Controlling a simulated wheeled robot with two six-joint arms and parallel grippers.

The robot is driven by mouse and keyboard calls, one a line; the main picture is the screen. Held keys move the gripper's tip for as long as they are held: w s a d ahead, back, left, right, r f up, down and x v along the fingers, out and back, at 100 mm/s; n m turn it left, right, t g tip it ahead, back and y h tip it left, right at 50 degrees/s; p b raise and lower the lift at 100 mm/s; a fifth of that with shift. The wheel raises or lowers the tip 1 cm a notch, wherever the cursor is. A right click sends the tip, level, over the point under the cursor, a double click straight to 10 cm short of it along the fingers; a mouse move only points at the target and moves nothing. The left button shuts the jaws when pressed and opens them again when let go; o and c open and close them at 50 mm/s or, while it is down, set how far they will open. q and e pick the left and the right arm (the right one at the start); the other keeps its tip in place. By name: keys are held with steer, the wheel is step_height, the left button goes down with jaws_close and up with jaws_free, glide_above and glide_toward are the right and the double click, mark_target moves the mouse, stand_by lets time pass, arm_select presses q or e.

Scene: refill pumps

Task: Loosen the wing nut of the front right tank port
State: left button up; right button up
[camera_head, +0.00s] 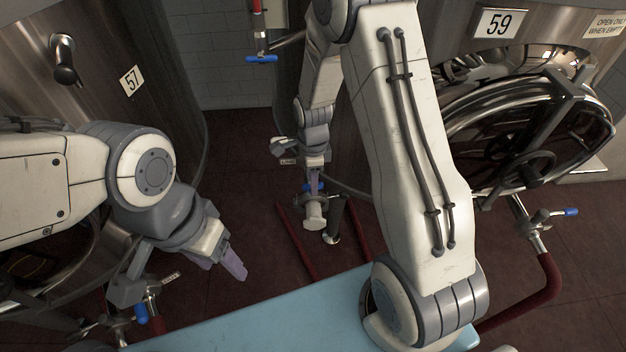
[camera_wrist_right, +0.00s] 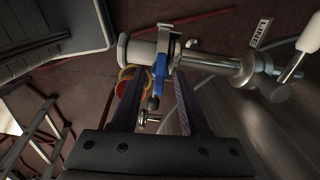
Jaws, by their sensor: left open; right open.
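My right gripper (camera_head: 314,180) reaches down beside a tank port in the middle of the head view. In the right wrist view its two fingers (camera_wrist_right: 152,80) are apart, with nothing gripped between them. A blue wing nut (camera_wrist_right: 160,66) shows just beyond and between the fingertips, on a metal clamp (camera_wrist_right: 164,42) around a pipe joint. The port's pale end cap (camera_head: 315,216) shows below the gripper in the head view, while the gripper partly hides the blue part. I cannot tell whether a finger touches the nut. My left gripper (camera_head: 236,264) is open and empty at lower left.
Tank 57 (camera_head: 185,90) stands at left, and tank 59 (camera_head: 490,55) with its round hatch (camera_head: 540,120) at right. Another blue-handled valve (camera_head: 570,211) sits on a red hose (camera_head: 545,285). A light blue surface (camera_head: 270,315) lies in front. Red floor shows between the tanks.

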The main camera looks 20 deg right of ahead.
steer(key=shift+f, duration=0.35)
jaws_close()
